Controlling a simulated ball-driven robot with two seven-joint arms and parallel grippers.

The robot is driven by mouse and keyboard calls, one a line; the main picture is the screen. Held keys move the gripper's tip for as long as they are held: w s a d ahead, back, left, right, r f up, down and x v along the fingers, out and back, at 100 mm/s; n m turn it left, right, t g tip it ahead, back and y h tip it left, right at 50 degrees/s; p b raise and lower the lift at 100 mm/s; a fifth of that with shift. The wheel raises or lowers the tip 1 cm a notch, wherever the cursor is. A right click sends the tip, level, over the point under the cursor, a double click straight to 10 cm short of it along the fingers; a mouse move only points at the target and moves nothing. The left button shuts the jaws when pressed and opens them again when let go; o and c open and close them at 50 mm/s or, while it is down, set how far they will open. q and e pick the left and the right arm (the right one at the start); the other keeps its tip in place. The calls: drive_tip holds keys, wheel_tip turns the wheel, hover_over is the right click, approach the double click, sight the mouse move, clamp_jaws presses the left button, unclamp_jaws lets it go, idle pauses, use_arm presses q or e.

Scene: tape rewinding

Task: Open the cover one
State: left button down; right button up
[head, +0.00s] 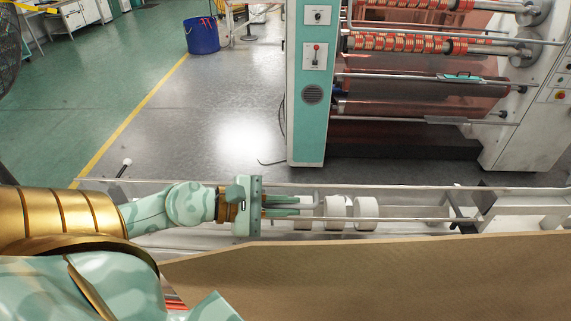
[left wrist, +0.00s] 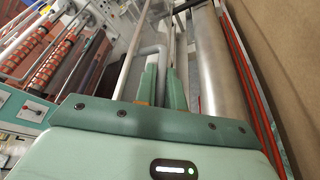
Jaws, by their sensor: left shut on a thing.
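My left gripper (head: 300,206) reaches in from the left, low over the long rail frame at the front of the machine. In the left wrist view its two green fingers (left wrist: 162,88) are close together, shut on a grey bent handle (left wrist: 155,50). The handle's bent end also shows just past the fingers in the head view (head: 308,194). No label marks cover one, and I cannot tell its outline. My right gripper is not in view.
Several white rolls (head: 366,211) sit on the rail frame just right of my left gripper. A metal roller (left wrist: 218,70) runs alongside it in the left wrist view. A brown panel (head: 400,275) lies in front. The machine (head: 307,130) stands behind; open floor (head: 220,130) is at left.

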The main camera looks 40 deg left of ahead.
use_arm(q)
drive_tip(key=shift+f, duration=0.1)
drive_tip(key=c, duration=1.8)
unclamp_jaws()
drive_tip(key=shift+a, duration=0.1)
drive_tip(key=shift+o, duration=0.2)
drive_tip(key=shift+s+a, duration=0.15)
drive_tip(key=shift+s, duration=0.05)
drive_tip(key=b+v, duration=0.2)
drive_tip(key=v, duration=0.2)
drive_tip(key=shift+s+a+f, duration=0.1)
drive_tip(key=shift+a, duration=0.05)
approach(271, 207)
drive_tip(key=v, duration=0.3)
drive_tip(key=shift+s+a+r+b, duration=0.1)
drive_tip(key=shift+s+r+b, duration=0.05)
drive_tip(key=shift+r+b, duration=0.15)
